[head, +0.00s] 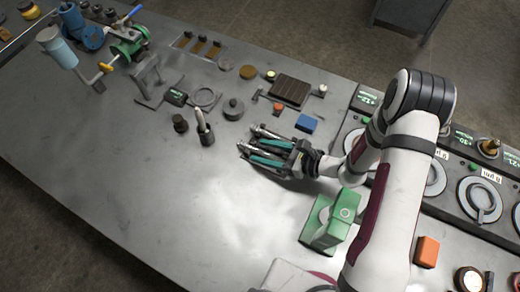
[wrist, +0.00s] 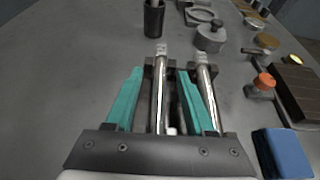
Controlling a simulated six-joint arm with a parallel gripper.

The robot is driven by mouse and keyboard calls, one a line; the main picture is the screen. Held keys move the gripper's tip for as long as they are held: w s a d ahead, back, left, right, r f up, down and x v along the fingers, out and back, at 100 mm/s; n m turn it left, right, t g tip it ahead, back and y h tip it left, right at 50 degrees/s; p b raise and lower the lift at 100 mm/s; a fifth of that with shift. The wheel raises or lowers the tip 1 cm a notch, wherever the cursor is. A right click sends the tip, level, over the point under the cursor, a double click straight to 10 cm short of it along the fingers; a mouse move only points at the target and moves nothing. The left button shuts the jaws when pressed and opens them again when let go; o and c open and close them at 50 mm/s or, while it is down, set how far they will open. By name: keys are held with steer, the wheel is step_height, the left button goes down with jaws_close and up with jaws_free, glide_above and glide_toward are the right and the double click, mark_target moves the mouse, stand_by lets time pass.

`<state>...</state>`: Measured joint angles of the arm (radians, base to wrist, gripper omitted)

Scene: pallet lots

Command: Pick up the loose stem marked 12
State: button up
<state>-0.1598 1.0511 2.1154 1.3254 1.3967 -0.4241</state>
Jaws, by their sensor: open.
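My gripper (head: 257,150) has two teal fingers, which stand open over the middle of the table; they also show in the wrist view (wrist: 159,75). One silver stem (wrist: 160,100) lies lengthwise between the fingers, with no clear grip on it. A second silver stem (wrist: 207,95) lies parallel, just outside the right finger; in the head view it is the upper rod (head: 268,134). Dark notched supports (wrist: 203,68) sit under their far ends. I cannot read the mark 12 on either stem. The stems' near ends are hidden by my gripper.
A dark cup (head: 207,139) holding an upright light rod stands ahead. A lidded grey weight (head: 234,109), a blue block (head: 306,123), an orange-topped piece (head: 278,107) and a brown ribbed block (head: 290,91) lie nearby. A green block (head: 327,223) stands near my arm. The table's left front is clear.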

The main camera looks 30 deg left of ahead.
jaws_close()
stand_by(1.4)
